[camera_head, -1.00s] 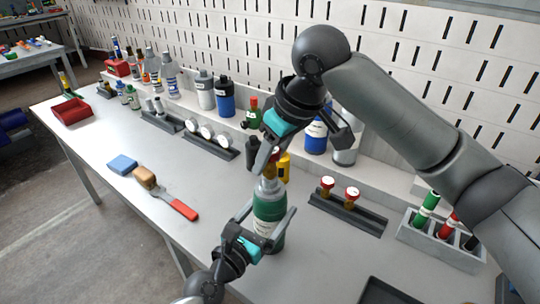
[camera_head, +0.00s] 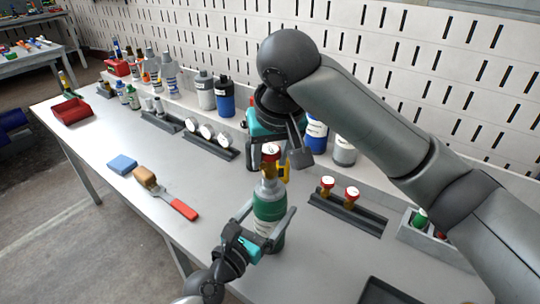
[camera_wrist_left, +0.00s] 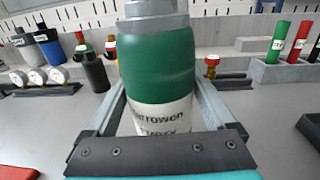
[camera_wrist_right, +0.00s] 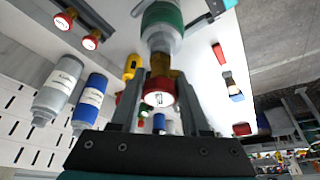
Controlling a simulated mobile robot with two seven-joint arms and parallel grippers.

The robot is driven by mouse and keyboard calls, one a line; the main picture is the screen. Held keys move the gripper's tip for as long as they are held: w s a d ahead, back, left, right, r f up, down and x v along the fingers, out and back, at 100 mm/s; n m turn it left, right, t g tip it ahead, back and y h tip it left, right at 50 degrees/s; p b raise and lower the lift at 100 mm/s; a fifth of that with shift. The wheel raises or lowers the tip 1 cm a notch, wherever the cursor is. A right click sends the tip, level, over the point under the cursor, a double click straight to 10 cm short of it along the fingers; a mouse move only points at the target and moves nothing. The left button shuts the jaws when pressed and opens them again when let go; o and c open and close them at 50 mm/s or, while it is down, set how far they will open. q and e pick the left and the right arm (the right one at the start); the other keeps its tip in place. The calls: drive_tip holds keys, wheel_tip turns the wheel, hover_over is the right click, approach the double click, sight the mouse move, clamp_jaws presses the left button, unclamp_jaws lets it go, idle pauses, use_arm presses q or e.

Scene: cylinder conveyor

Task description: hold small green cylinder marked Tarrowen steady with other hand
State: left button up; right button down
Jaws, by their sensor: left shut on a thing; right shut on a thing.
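The small green cylinder (camera_head: 268,208) stands upright on the bench, with a grey shoulder and a white label; "arrowen" is readable in the left wrist view (camera_wrist_left: 160,70). My left gripper (camera_head: 270,214) is shut around its body from the front, a finger on each side. A brass valve with a red-rimmed white cap (camera_head: 270,151) sits at the cylinder's top. My right gripper (camera_head: 274,158) is shut on this valve from above and behind. The right wrist view shows the valve (camera_wrist_right: 159,92) between the fingers, in line with the cylinder neck. The exact joint is hard to see.
A dark rack with two red-capped valves (camera_head: 348,222) lies right of the cylinder. Blue (camera_head: 315,135) and grey bottles stand behind. A grey holder (camera_head: 420,240) stands at right.

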drive_tip(key=shift+m, duration=0.4)
drive_tip(key=m+h, duration=0.2)
drive_tip(key=m, duration=0.3)
drive_tip(key=shift+m+h, duration=0.3)
drive_tip(key=shift+m, duration=0.2)
drive_tip(key=m, duration=0.2)
drive_tip(key=m+g+h, duration=0.1)
drive_tip(key=m, duration=0.2)
drive_tip(key=shift+m+h, duration=0.3)
drive_tip(key=shift+m, duration=0.3)
drive_tip(key=m+g+h, duration=0.1)
drive_tip(key=m+g, duration=0.1)
drive_tip(key=m, duration=0.3)
drive_tip(key=shift+m, duration=0.4)
